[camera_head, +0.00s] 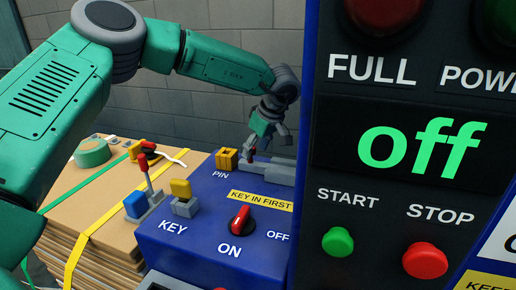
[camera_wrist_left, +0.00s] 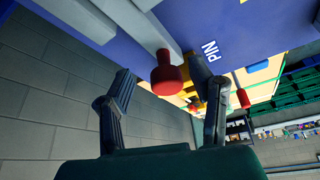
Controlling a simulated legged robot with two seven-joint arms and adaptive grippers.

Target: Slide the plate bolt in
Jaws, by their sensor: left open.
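The plate bolt is a grey bar (camera_head: 270,172) with a red knob (camera_head: 249,151), on top of the blue machine box by the PIN label. In the left wrist view the red knob (camera_wrist_left: 168,76) hangs from the grey bar (camera_wrist_left: 138,25). My left gripper (camera_head: 266,139) is over the bolt at the box's far side. In the wrist view its two fingers (camera_wrist_left: 163,80) are apart, with the knob between them in the picture. I cannot tell whether either finger touches it. A yellow block (camera_head: 226,160) sits left of the bolt. My right gripper is out of view.
The blue box (camera_head: 190,240) carries a yellow key block (camera_head: 181,188) and a red ON/OFF knob (camera_head: 239,218). A red-tipped lever (camera_head: 146,170) stands at its left edge. The tall control panel (camera_head: 400,190) reads "off" and blocks the right. Strapped cardboard (camera_head: 110,215) lies left.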

